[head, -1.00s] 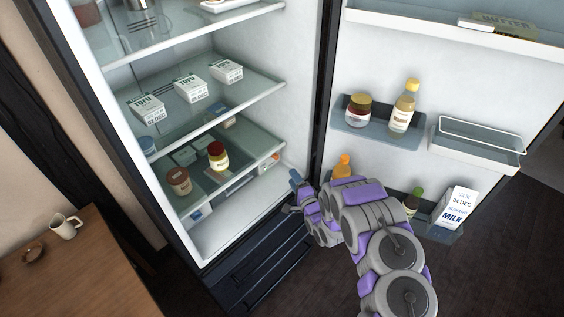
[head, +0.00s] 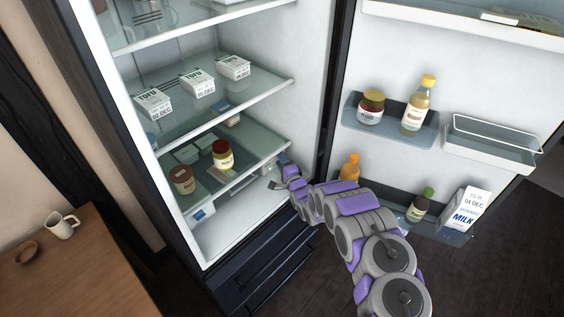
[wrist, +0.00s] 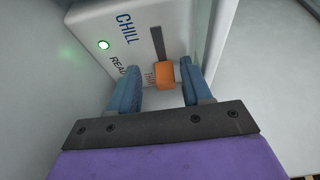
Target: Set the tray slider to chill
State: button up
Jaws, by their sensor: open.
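In the wrist view the white tray front (wrist: 105,14) carries a dark vertical slot (wrist: 157,42). An orange slider knob (wrist: 164,76) sits at the slot's lower end, beside a partly hidden label that seems to begin "TH". The word CHILL (wrist: 127,29) is printed beside the slot's upper end. My gripper (wrist: 160,70) is open, its blue fingers on either side of the knob; I cannot tell whether they touch it. In the head view my gripper (head: 279,174) is inside the fridge at the right end of the lowest shelf, hiding the slider.
A lit green light (wrist: 103,45) and the word READY, partly hidden, are on the panel. Jars (head: 222,155) stand on the glass shelf above, with tofu boxes (head: 198,84) higher up. The open fridge door (head: 480,85) with bottles and milk is to the right.

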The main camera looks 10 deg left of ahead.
jog(key=shift+a, duration=0.15)
jog(key=shift+d+r, duration=0.2)
jog(key=shift+d, duration=0.75)
jog(key=c, duration=0.4)
jog(key=shift+c, duration=1.3)
jog(key=shift+s+a, duration=0.1)
jog(key=shift+a, duration=0.45)
grip_shut()
jog(key=shift+d+f, duration=0.1)
